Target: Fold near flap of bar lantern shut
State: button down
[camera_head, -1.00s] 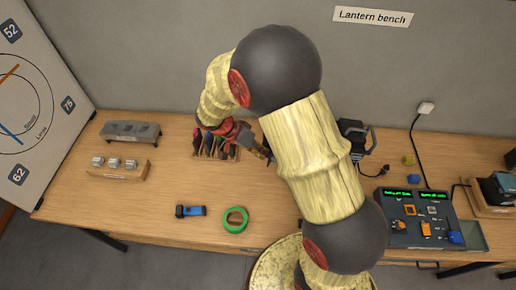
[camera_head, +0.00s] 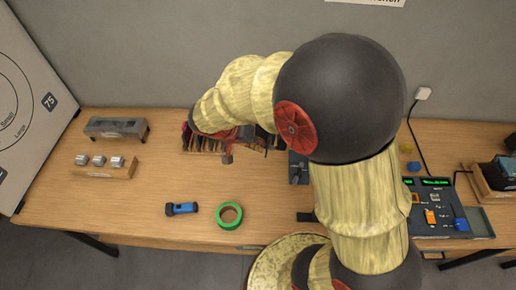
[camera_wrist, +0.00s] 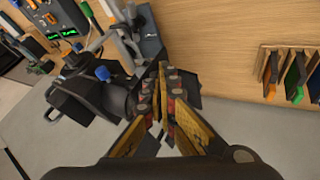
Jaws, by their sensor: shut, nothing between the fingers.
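The black bar lantern (camera_wrist: 112,97) with its dark flaps shows in the wrist view, left of my gripper, beside a grey stand base (camera_wrist: 150,46). One dark flap (camera_wrist: 62,106) sticks out at its left, and a dark plate (camera_wrist: 192,99) shows behind my fingers. My gripper (camera_wrist: 167,72) is shut and empty, its fingertips close to the lantern's right side; I cannot tell whether they touch. In the head view my arm hides most of the lantern; a grey base (camera_head: 298,168) shows beside the arm.
A rack with coloured tools (camera_wrist: 297,76) stands right of my gripper in the wrist view. A green tape roll (camera_head: 230,215) and a blue torch (camera_head: 182,209) lie on the bench (camera_head: 130,207). A fader console (camera_head: 440,216) stands at right. The bench's left front is clear.

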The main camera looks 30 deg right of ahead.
jog(key=shift+s+d+f+b, duration=0.1)
jog(key=shift+s+b, duration=0.1)
jog(key=shift+b, duration=0.25)
jog(key=shift+w, duration=0.1)
jog(key=shift+w+b, duration=0.35)
jog(key=shift+w, duration=0.35)
jog(key=shift+w, duration=0.1)
